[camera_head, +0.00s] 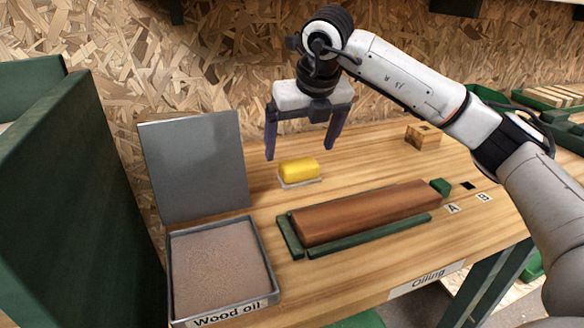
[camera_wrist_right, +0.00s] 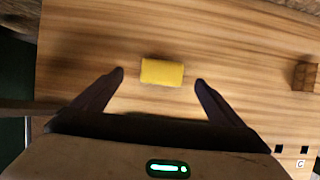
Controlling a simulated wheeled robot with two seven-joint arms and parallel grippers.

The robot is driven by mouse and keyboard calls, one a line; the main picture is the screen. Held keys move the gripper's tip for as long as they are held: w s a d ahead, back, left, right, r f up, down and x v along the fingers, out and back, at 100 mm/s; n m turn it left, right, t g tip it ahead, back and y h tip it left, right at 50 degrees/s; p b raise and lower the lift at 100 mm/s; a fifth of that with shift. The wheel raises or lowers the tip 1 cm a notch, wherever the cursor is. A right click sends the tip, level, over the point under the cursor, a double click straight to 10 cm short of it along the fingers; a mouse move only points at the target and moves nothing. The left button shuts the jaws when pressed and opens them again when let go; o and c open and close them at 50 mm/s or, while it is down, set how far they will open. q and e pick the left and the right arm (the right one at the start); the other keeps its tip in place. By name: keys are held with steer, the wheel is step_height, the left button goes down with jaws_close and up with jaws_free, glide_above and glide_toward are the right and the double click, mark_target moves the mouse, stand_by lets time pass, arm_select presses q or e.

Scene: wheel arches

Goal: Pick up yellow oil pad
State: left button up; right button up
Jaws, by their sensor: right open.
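The yellow oil pad (camera_head: 299,170) lies on a small pale holder (camera_head: 300,183) on the wooden workbench, right of the open metal box. My right gripper (camera_head: 299,156) is open and empty above the pad, its two fingers pointing down. In the right wrist view the yellow pad (camera_wrist_right: 162,71) shows between and slightly beyond the fingertips (camera_wrist_right: 160,77), with free space on both sides. The fingers do not appear to touch it. My left gripper is not in view.
A metal box of wood oil (camera_head: 220,270) with its lid (camera_head: 195,165) raised stands at the left. A brown wooden block (camera_head: 365,212) lies between green rails in front. A small wooden block (camera_head: 423,136) sits at the back right. A green panel (camera_head: 60,190) rises at far left.

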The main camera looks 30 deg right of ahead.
mark_target(299, 164)
steer(key=x, duration=0.7)
steer(key=shift+s+d+f, duration=0.1)
steer(key=shift+d+f, duration=0.15)
steer(key=c, duration=1.2)
